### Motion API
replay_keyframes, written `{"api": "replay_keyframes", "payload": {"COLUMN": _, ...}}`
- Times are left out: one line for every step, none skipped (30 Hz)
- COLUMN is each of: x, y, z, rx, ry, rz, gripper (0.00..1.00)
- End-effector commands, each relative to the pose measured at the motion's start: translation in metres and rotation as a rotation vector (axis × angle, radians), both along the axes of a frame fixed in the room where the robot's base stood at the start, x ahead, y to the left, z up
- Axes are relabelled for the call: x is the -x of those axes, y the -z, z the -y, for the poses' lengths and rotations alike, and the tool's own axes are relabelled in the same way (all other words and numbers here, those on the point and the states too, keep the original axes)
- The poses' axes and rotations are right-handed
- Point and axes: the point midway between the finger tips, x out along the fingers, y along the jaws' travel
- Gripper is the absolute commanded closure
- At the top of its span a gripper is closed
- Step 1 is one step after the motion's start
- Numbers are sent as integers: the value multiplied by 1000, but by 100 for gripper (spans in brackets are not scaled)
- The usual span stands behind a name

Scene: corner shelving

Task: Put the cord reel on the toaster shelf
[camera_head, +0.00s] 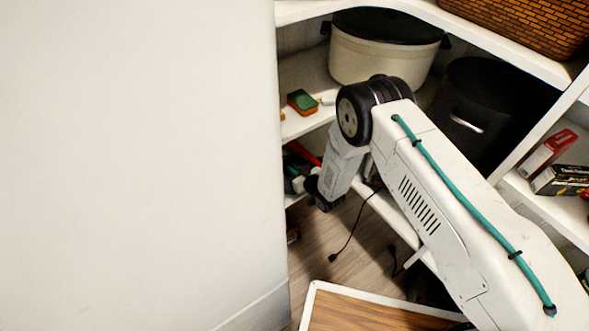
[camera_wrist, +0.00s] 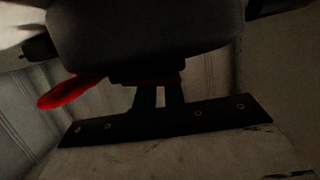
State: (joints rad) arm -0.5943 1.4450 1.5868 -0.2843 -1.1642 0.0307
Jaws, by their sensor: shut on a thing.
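My gripper (camera_wrist: 160,92) is shut, its two dark fingers close together at the lower edge of a big dark rounded body. I take this body to be the cord reel (camera_wrist: 145,35); it fills the top of the wrist view, and a red part (camera_wrist: 72,92) sticks out at its left. In the camera_head view my gripper (camera_head: 319,196) is low at the shelf opening, mostly hidden by my wrist. A red bar (camera_head: 304,153) shows just left of it; I cannot tell whether it belongs to the reel. I cannot make out a toaster.
A cream pot with a black lid (camera_head: 382,55), a sponge (camera_head: 302,102) and a black bin (camera_head: 482,112) stand on the shelf. Boxes (camera_head: 548,152) are at right. A black cord with a plug (camera_head: 333,257) hangs below. A white wall (camera_head: 140,165) fills the left.

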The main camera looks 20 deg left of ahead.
Motion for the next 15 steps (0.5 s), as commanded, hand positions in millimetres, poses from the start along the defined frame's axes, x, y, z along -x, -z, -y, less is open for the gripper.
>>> {"api": "replay_keyframes", "payload": {"x": -1, "y": -1, "z": -1, "rx": -3, "ry": 0, "rz": 4, "gripper": 100}}
{"api": "replay_keyframes", "payload": {"x": -1, "y": 0, "z": -1, "rx": -4, "ry": 0, "rz": 5, "gripper": 100}}
{"api": "replay_keyframes", "payload": {"x": 0, "y": 2, "z": 0, "rx": 0, "ry": 0, "rz": 0, "gripper": 81}}
{"api": "replay_keyframes", "payload": {"x": 0, "y": 2, "z": 0, "rx": 0, "ry": 0, "rz": 0, "gripper": 73}}
{"api": "replay_keyframes", "payload": {"x": 0, "y": 2, "z": 0, "rx": 0, "ry": 0, "rz": 0, "gripper": 67}}
{"api": "replay_keyframes", "payload": {"x": 0, "y": 2, "z": 0, "rx": 0, "ry": 0, "rz": 0, "gripper": 67}}
{"api": "replay_keyframes", "payload": {"x": 0, "y": 2, "z": 0, "rx": 0, "ry": 0, "rz": 0, "gripper": 67}}
{"api": "replay_keyframes", "payload": {"x": 0, "y": 2, "z": 0, "rx": 0, "ry": 0, "rz": 0, "gripper": 67}}
{"api": "replay_keyframes", "payload": {"x": 0, "y": 2, "z": 0, "rx": 0, "ry": 0, "rz": 0, "gripper": 67}}
{"api": "replay_keyframes", "payload": {"x": 0, "y": 2, "z": 0, "rx": 0, "ry": 0, "rz": 0, "gripper": 67}}
{"api": "replay_keyframes", "payload": {"x": 0, "y": 2, "z": 0, "rx": 0, "ry": 0, "rz": 0, "gripper": 67}}
{"api": "replay_keyframes", "payload": {"x": 0, "y": 2, "z": 0, "rx": 0, "ry": 0, "rz": 0, "gripper": 67}}
{"api": "replay_keyframes", "payload": {"x": 0, "y": 1, "z": 0, "rx": 0, "ry": 0, "rz": 0, "gripper": 67}}
{"api": "replay_keyframes", "payload": {"x": 0, "y": 0, "z": 0, "rx": 0, "ry": 0, "rz": 0, "gripper": 67}}
{"api": "replay_keyframes", "payload": {"x": 0, "y": -2, "z": 0, "rx": 0, "ry": 0, "rz": 0, "gripper": 67}}
